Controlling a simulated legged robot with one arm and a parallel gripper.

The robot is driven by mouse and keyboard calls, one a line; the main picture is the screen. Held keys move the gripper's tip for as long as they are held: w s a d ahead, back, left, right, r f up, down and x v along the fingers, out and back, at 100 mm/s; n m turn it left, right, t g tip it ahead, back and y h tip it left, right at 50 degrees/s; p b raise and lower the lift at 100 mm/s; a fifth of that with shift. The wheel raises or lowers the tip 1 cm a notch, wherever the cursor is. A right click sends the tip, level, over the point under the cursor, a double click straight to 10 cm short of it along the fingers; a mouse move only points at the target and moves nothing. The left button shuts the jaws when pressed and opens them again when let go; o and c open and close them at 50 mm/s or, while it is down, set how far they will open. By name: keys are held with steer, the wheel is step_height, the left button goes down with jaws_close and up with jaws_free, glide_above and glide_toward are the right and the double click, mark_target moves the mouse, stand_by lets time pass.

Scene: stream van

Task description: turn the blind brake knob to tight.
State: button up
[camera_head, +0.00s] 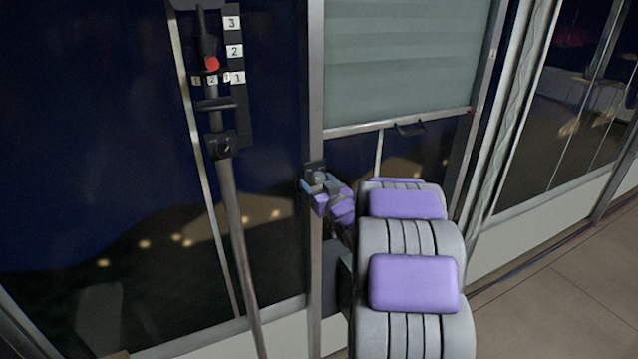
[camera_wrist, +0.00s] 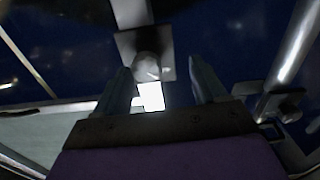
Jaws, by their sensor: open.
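The blind brake knob (camera_head: 319,176) is a small rounded knob on a dark square plate, on the metal post left of the window blind. In the wrist view the pale knob (camera_wrist: 148,67) shows on its plate, with a bright white patch just below it. My gripper (camera_head: 324,188) is at the knob, partly covering it in the head view. In the wrist view my gripper (camera_wrist: 163,72) is open, with the knob between the finger lines, nearer the left finger. I cannot tell whether a finger touches it. The knob's setting cannot be read.
The grey-green blind (camera_head: 400,60) is partly lowered, with a dark handle (camera_head: 410,128) on its bottom rail. To the left stands a long lever (camera_head: 235,220) with a red button (camera_head: 212,63) and a numbered plate (camera_head: 234,50). Tiled floor (camera_head: 570,300) is clear at right.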

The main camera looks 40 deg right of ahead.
mark_target(321, 181)
steer(key=shift+w+a+r, duration=0.1)
steer(key=shift+w, duration=0.25)
steer(key=shift+w+d, duration=0.1)
steer(key=shift+d, duration=0.1)
steer(key=shift+w+d+f, duration=0.2)
steer(key=shift+d+f, duration=0.05)
steer(key=shift+d, duration=0.35)
steer(key=shift+w+d+f, duration=0.15)
steer(key=shift+d+f, duration=0.05)
steer(key=shift+d, duration=0.35)
steer(key=shift+s+d, duration=0.1)
steer(key=shift+d, duration=0.35)
steer(key=shift+s+a+r, duration=0.1)
steer(key=shift+a+r, duration=0.15)
steer(key=shift+a, duration=0.8)
steer(key=c, duration=0.4)
steer(key=shift+c, duration=0.8)
steer(key=shift+s+d+f, duration=0.1)
steer(key=shift+d, duration=0.3)
steer(key=c, duration=0.5)
steer(key=shift+a, duration=0.1)
